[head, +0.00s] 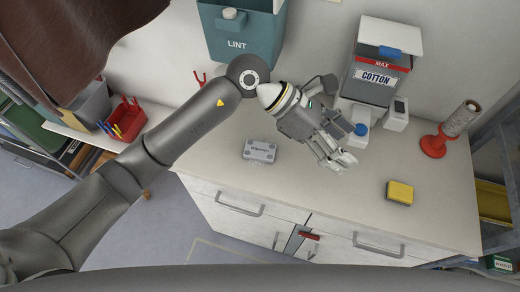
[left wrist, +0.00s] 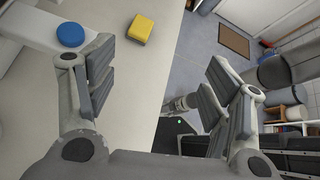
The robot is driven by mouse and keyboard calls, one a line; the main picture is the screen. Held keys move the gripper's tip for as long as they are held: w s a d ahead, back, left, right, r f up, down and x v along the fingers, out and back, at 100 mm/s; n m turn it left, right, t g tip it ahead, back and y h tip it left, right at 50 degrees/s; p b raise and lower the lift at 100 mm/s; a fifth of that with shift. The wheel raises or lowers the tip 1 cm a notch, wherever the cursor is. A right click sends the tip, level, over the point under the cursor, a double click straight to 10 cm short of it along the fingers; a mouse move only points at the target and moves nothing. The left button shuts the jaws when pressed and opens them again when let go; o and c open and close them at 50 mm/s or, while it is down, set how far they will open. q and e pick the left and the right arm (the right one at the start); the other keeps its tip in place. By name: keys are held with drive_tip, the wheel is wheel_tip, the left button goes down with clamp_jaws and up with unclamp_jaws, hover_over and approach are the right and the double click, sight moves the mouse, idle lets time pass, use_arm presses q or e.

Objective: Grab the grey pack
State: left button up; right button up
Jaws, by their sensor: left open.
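The grey pack (head: 259,151) lies flat on the pale countertop (head: 225,135), near its front edge, in the head view. My left gripper (head: 343,162) is above the counter to the right of the pack, apart from it. Its fingers are spread and nothing is between them, as the left wrist view also shows (left wrist: 158,85). The grey pack does not show in the left wrist view. My right gripper is in neither view.
A yellow pack (head: 400,192) lies on the counter to the right, also in the left wrist view (left wrist: 140,29). A COTTON dispenser (head: 374,78), a blue-topped white item (head: 359,132) and a red stand (head: 434,145) are behind. A LINT bin (head: 238,40) is above.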

use_arm(q)
drive_tip(key=w+a+f+m+t+y, duration=0.1)
drive_tip(key=w+a+f+t+y, duration=0.1)
drive_tip(key=w+a+f+y, duration=0.4)
drive_tip(key=t+y, duration=0.2)
drive_tip(key=y, duration=0.3)
approach(262, 150)
drive_tip(key=f, duration=0.1)
drive_tip(key=f+p, duration=0.1)
drive_tip(key=shift+w+a+f, duration=0.15)
drive_tip(key=shift+a+f, duration=0.2)
drive_tip(key=shift+f, duration=0.05)
drive_tip(key=f+p, duration=0.1)
drive_tip(key=f, duration=0.1)
drive_tip(key=f+p, duration=0.2)
drive_tip(key=f, duration=0.1)
drive_tip(key=shift+d+f, duration=0.15)
drive_tip(key=shift+d, duration=0.05)
drive_tip(key=shift+f, duration=0.3)
drive_tip(key=c, duration=0.8)
